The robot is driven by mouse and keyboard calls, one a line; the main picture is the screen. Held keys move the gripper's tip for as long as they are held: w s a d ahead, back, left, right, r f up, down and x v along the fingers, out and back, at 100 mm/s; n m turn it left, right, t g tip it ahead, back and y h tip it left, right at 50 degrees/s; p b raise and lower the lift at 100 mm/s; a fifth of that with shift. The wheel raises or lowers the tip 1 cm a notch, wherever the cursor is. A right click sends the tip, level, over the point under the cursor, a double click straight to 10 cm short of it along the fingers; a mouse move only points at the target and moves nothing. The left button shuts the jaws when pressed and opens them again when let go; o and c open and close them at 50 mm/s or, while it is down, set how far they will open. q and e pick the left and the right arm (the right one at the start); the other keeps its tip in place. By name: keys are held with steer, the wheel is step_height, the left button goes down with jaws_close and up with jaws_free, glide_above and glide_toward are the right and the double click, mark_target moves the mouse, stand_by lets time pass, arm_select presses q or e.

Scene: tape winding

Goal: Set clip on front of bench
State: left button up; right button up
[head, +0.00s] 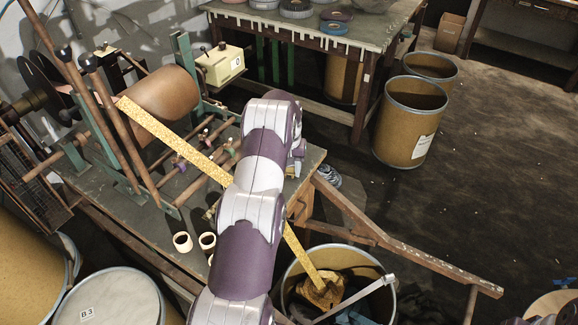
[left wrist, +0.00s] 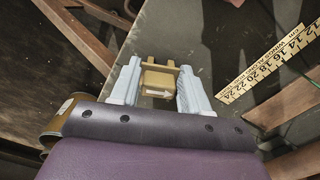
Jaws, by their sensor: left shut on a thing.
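My left gripper (left wrist: 160,71) shows in the left wrist view with its two pale blue-grey fingers on either side of a small tan clip (left wrist: 160,79). It is shut on the clip, which has a crossbar and a white arrow mark. Behind them is the dark grey-green bench top (left wrist: 165,30); I cannot tell whether the clip touches it. In the head view the bench (head: 140,222) stands left of centre. My purple and white left arm covers part of it, and I cannot make out the clip there. My right gripper is in neither view.
A brown roller (head: 165,92) with a yellow speckled tape (head: 180,145) runs across the bench to a drum (head: 352,263). A ruler (left wrist: 270,68) shows at the right of the wrist view. Wooden rails jut right.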

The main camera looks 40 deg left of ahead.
mark_target(289, 173)
arm_select(q)
steer(key=shift+f, duration=0.1)
steer(key=o, duration=1)
step_height(289, 173, up, 6)
steer(key=shift+f, duration=0.15)
step_height(289, 173, up, 7)
steer(key=p, duration=0.7)
steer(key=s+d+r+m, duration=0.1)
steer(key=s+d+r, duration=0.25)
steer(key=d, duration=0.35)
steer(key=s+d+r+m, duration=0.2)
steer(key=d+r, duration=0.2)
steer(key=d, duration=0.4)
steer(key=s+d+m, duration=0.1)
steer(key=s+d, duration=0.3)
steer(key=s, duration=0.2)
steer(key=s+d+r+m, duration=0.1)
steer(key=s+d, duration=0.3)
steer(key=s, duration=0.2)
steer(key=s+d+r+m+t, duration=0.1)
steer(key=s+d, duration=0.2)
steer(key=s, duration=0.2)
steer(key=shift+s+d+r, duration=0.1)
steer(key=shift+s+d, duration=0.3)
